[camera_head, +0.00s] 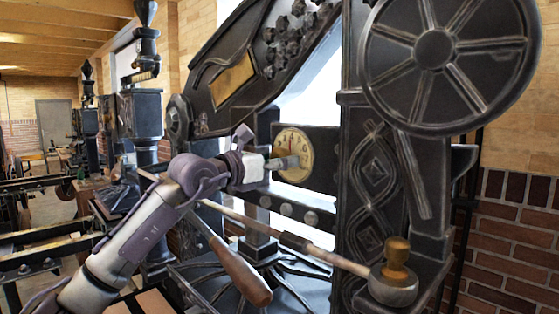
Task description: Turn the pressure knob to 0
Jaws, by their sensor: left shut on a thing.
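A round cream dial with a brass-coloured rim (297,145), which I take as the pressure knob's dial, is on the dark plate in the middle of the press. Small marks and a reddish spot show near its top, but I cannot read a number. My left gripper (283,162) reaches in from the left and is shut at the dial's lower left face. Its fingers cover the part they hold, which appears to be the knob at the dial's centre. My right gripper is not in view.
The large black iron press (375,190) fills the right side, with a spoked wheel (434,50) above. Other presses (140,120) stand at the left.

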